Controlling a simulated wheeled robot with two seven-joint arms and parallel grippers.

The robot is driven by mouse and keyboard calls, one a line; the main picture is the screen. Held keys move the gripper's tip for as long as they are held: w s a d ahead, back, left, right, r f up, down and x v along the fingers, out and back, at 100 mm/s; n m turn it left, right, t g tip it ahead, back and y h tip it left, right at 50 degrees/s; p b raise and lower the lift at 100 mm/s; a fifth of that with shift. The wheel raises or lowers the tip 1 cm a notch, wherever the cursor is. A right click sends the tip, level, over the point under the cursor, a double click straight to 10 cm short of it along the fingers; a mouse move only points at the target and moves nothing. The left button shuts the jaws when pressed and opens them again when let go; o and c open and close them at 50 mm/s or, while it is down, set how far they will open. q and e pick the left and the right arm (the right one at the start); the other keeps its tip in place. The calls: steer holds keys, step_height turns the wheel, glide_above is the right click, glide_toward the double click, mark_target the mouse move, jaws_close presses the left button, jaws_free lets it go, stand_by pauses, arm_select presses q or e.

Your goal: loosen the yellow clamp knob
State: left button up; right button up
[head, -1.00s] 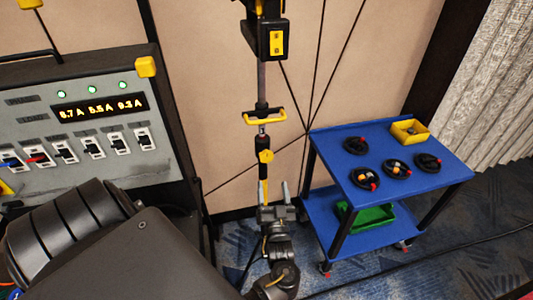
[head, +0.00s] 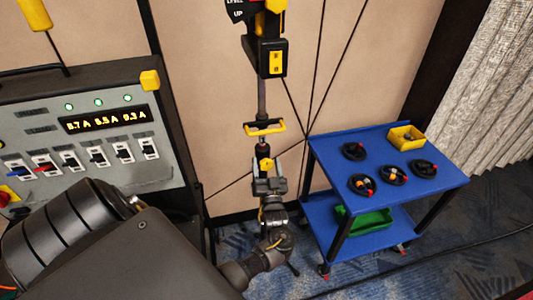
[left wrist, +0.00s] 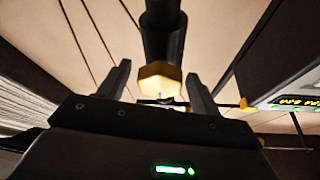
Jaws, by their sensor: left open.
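The yellow clamp knob (head: 266,163) sits on a dark vertical pole (head: 262,146) in front of the beige wall panel. A yellow handle (head: 265,128) is above it on the same pole. My left gripper (head: 268,172) is open, pointing up, just below and in front of the knob, and partly covers the pole. In the left wrist view the yellow knob (left wrist: 160,78) appears between the two open fingers (left wrist: 158,70), with a gap on each side. I cannot tell whether the fingers reach far enough to flank it. My right gripper is not in view.
A switch panel (head: 90,118) with a lit display stands at the left. A blue cart (head: 395,150) with several black round items, a yellow bin (head: 407,138) and a green bin (head: 365,220) is at the right. A black box (head: 265,60) hangs above the knob.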

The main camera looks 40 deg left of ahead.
arm_select(q)
steer(key=shift+w, duration=0.1)
steer(key=shift+c, duration=0.4)
steer(key=c, duration=0.9)
steer(key=n+g+b, duration=0.1)
steer(key=n+b, duration=0.1)
steer(key=n+g+y+b, duration=0.1)
steer(key=n+b, duration=0.1)
steer(key=n+g+y+b, duration=0.1)
steer(key=n+b, duration=0.2)
steer(key=shift+f, duration=0.25)
steer(key=shift+r+n+g+y+b, duration=0.3)
steer(key=shift+n+g+b, duration=0.1)
steer(key=shift+n, duration=0.3)
steer(key=o, duration=1)
